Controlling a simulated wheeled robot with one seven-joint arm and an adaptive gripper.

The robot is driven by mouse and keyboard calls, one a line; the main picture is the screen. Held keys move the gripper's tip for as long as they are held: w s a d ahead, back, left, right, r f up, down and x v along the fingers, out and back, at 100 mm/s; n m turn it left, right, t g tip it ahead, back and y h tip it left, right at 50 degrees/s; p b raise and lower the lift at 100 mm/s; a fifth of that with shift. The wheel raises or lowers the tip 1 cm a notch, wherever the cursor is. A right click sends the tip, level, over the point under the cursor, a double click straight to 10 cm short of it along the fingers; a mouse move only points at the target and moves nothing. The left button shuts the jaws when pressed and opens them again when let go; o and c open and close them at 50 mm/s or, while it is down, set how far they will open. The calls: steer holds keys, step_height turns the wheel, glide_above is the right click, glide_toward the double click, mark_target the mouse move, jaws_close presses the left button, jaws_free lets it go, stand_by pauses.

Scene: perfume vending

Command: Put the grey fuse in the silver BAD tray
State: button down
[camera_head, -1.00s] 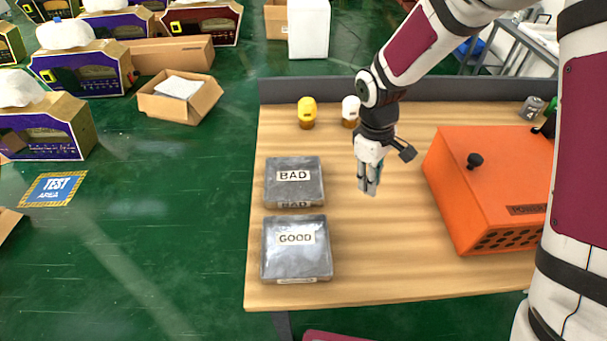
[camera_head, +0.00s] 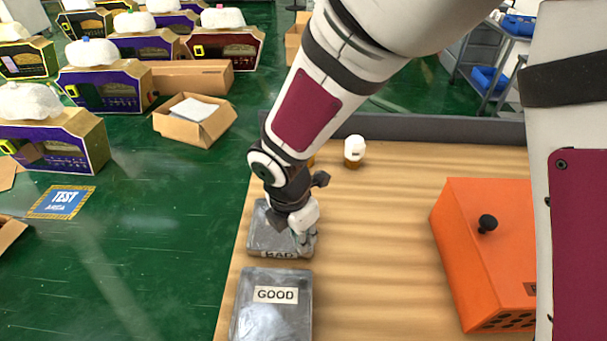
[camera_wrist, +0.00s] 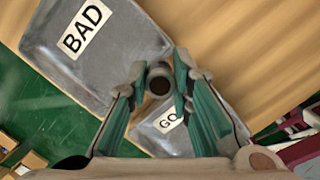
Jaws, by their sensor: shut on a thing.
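My gripper (camera_head: 304,240) is shut on the grey fuse, over the right edge of the silver BAD tray (camera_head: 257,226). In the wrist view, the grey fuse (camera_wrist: 159,79) shows end-on as a short round piece with a dark middle, between the two fingertips of my gripper (camera_wrist: 160,85). The BAD tray (camera_wrist: 108,72) lies to the upper left of the fuse there. In the head view the fuse is too small to make out, and my wrist hides part of the tray. How high the fuse is above the tray, I cannot tell.
The silver GOOD tray (camera_head: 285,281) lies just in front of the BAD tray. An orange box (camera_head: 470,250) stands at the right. A white-topped item (camera_head: 355,149) stands at the back; my arm mostly hides a yellow one. The middle of the wooden table (camera_head: 380,260) is clear.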

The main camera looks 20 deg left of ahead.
steer(key=w+a+b, duration=0.1)
steer(key=w+a, duration=0.3)
steer(key=w+a+f+b, duration=0.1)
steer(key=w+a, duration=0.1)
steer(key=shift+a+b, duration=0.1)
steer(key=shift+b, duration=0.25)
steer(key=shift+f+b, duration=0.85)
steer(key=shift+f, duration=0.8)
steer(key=shift+f, duration=0.1)
steer(key=c, duration=1.4)
jaws_free()
steer(key=shift+c, duration=0.2)
step_height(320, 180, up, 12)
steer(key=s+p, duration=0.1)
steer(key=p, duration=0.5)
steer(key=shift+s+a, duration=0.35)
steer(key=shift+a, duration=0.1)
